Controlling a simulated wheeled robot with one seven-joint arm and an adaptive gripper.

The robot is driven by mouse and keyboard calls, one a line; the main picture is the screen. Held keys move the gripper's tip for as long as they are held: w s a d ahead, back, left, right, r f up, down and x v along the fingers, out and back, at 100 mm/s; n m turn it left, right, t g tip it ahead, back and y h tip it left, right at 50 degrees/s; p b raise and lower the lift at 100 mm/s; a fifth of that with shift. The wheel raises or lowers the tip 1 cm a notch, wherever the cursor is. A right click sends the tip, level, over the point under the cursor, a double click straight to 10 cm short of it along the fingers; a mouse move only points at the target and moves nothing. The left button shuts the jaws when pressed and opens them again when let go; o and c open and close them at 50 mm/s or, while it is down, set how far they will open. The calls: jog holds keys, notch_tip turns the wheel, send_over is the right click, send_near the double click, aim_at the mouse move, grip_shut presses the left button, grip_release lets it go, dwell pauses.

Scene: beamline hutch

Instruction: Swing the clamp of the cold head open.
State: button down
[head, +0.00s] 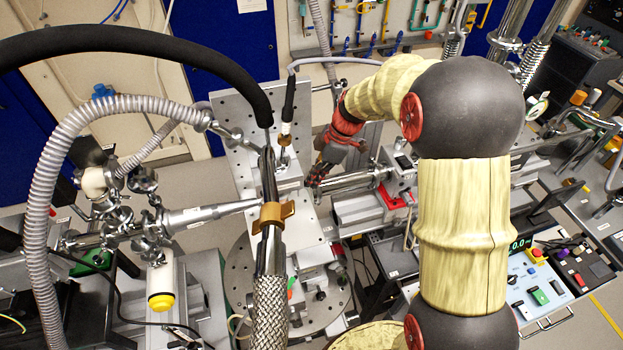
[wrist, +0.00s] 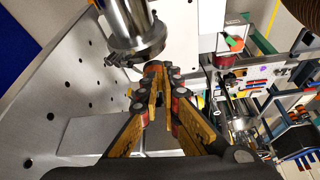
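In the wrist view a bright silver cylinder (wrist: 125,18) comes down from the top, with a dark clamp ring (wrist: 140,54) and small ears around its end. I take this for the cold head and its clamp, but I cannot be sure. The ring looks closed around the cylinder. My gripper (wrist: 162,73) is just below and right of the ring, its fingertips drawn together. Nothing shows clearly between the tips, and contact with the ring cannot be told. In the head view my gripper (head: 318,177) is beside a silver tube (head: 347,183), with its tips partly hidden.
A perforated metal plate (head: 233,108) stands behind my gripper. A braided hose (head: 270,300) with a brass-coloured collar (head: 273,216) rises in front, under a thick black hose (head: 130,40). A ribbed grey hose (head: 40,190) arches at left. Equipment crowds the right.

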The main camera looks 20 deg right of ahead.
jog(key=shift+s+a+m+b, duration=0.2)
jog(key=shift+s+m+b, duration=0.4)
jog(key=shift+s, duration=0.1)
jog(key=c, duration=2)
grip_release()
jog(key=shift+c, duration=0.2)
jog(key=shift+r, duration=0.1)
jog(key=v, duration=1.1)
jog(key=shift+s+d+r, duration=0.2)
jog(key=shift+s+r, duration=0.05)
jog(key=shift+r, duration=0.1)
jog(key=shift+c, duration=0.4)
